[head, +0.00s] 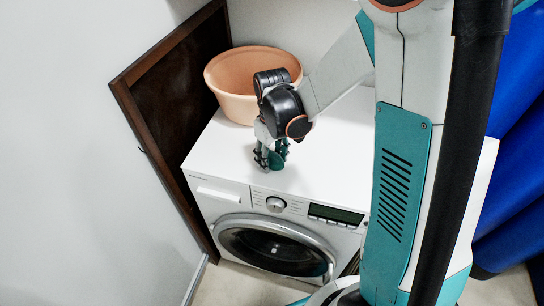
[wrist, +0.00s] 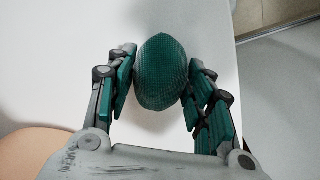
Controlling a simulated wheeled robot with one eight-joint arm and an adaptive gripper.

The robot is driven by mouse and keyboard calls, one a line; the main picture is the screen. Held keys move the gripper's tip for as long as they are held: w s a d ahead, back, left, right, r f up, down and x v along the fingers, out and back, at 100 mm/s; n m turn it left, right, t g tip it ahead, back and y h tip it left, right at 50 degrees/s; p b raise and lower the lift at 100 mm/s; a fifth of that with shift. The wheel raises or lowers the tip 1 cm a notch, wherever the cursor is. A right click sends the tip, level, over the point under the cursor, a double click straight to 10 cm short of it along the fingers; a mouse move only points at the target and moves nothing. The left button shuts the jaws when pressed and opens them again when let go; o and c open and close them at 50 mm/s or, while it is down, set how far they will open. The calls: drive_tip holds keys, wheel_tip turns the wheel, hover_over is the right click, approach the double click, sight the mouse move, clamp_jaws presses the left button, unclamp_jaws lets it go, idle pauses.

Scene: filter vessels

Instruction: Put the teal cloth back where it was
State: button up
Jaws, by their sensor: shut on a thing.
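The teal cloth (wrist: 161,72) shows as a rounded, bunched shape with a woven texture between the fingers of my gripper (wrist: 160,85) in the wrist view. My gripper is shut on it, with a finger on each side. In the head view my gripper (head: 271,160) points down over the front part of the white washing machine's top (head: 325,165). The cloth (head: 276,160) shows there as a small dark teal patch, partly hidden by the fingers. I cannot tell whether it touches the top.
A peach basin (head: 232,100) stands at the back left of the machine, behind my gripper; its edge also shows in the wrist view (wrist: 35,155). A dark brown framed panel (head: 170,100) leans at the left wall. Blue fabric (head: 515,130) hangs at the right. The top around my gripper is clear.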

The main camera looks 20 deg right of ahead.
sight(272, 156)
drive_tip(key=shift+f, duration=0.2)
drive_tip(key=o, duration=1)
drive_tip(key=shift+r, duration=0.1)
drive_tip(key=shift+o, duration=0.2)
drive_tip(key=shift+r, duration=0.1)
wheel_tip(272, 156, up, 12)
drive_tip(key=p, duration=0.4)
drive_tip(key=s+r+m+t, duration=0.4)
drive_tip(key=s+r+t, duration=0.3)
drive_tip(key=s+r, duration=0.4)
drive_tip(key=shift+s+d, duration=0.15)
drive_tip(key=shift+s, duration=1.7)
